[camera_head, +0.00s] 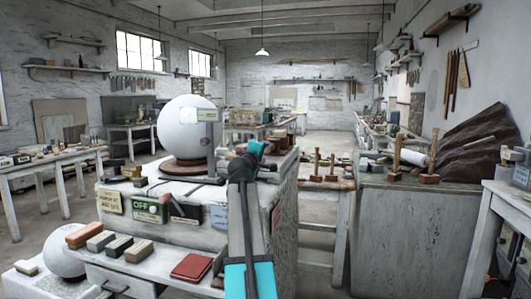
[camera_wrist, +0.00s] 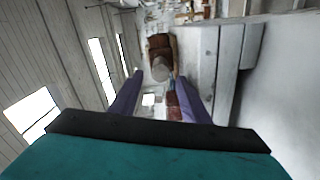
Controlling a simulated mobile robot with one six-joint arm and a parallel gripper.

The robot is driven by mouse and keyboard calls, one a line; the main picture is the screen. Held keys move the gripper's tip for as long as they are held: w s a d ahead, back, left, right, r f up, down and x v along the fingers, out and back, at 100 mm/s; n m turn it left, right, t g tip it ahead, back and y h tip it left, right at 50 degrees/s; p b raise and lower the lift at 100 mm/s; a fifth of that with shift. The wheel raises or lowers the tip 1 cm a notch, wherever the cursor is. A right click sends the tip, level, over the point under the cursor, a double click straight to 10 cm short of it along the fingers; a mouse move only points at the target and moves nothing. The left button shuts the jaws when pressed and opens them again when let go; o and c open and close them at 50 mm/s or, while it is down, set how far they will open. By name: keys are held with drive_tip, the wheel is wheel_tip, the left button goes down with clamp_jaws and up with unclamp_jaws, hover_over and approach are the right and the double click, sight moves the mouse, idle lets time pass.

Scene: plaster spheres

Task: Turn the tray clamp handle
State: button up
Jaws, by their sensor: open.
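My gripper is open in the wrist view (camera_wrist: 158,88); its two purple fingers stand apart and nothing is gripped between them. A brown piece with a grey rounded part (camera_wrist: 160,70) shows beyond the fingertips, with a small red piece (camera_wrist: 172,104) near the right finger. I cannot tell whether either belongs to the tray clamp. In the head view, my teal and dark arm reaches over the right side of the white workbench (camera_head: 283,205), and its end covers part of the bench top. I cannot clearly pick out the tray clamp handle there.
A large white sphere (camera_head: 185,126) sits on a round brown base on the bench. A green OFF box (camera_head: 150,210) is on the bench front. Sanding blocks and a red book (camera_head: 191,267) lie on the lower ledge. Wooden-handled tools (camera_head: 317,166) stand to the right.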

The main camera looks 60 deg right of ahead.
drive_tip(key=shift+v, duration=1.05)
